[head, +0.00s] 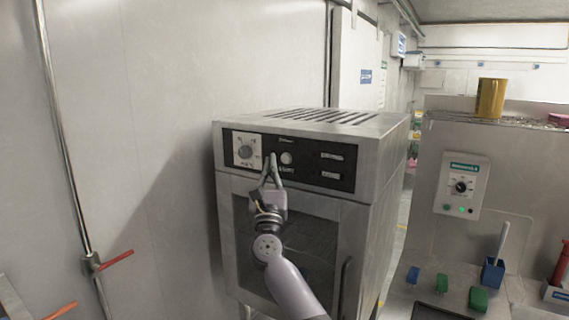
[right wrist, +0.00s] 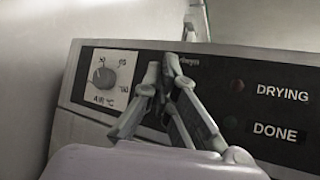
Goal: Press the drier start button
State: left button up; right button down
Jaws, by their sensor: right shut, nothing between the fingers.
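The drier (head: 365,134) is a grey metal box with a slotted top, a dark control panel (head: 318,174) and a glass door below. The round, pale start button (head: 286,158) is on the panel, right of the dial (head: 246,150). My right gripper (head: 271,160) is shut and empty, its fingertips in front of the panel between dial and button. Whether they touch the panel is unclear. In the right wrist view the closed fingertips (right wrist: 170,66) are right of the dial (right wrist: 104,76); I cannot make out the button there. My left gripper is out of view.
DRYING (right wrist: 283,93) and DONE (right wrist: 279,132) labels are on the panel's right. A pipe with a red handle (head: 115,260) runs along the left wall.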

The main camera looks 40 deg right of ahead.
aim_at(285, 159)
jog(key=shift+w+d+b, duration=0.35)
jog(key=shift+d+b, duration=0.05)
jog(key=shift+d, duration=0.45)
jog(key=shift+w+d+b, duration=0.35)
jog(key=shift+d, duration=0.45)
jog(key=shift+d, duration=0.15)
jog(key=shift+w+d+b, duration=0.15)
jog(key=shift+d+b, duration=0.1)
jog(key=shift+b, duration=0.1)
jog(key=shift+w+d+b, duration=0.15)
jog(key=shift+d+b, duration=0.2)
jog(key=shift+d, duration=0.05)
dwell(0.8)
dwell(0.3)
jog(key=shift+s+a+p, duration=0.4)
jog(key=shift+a, duration=0.4)
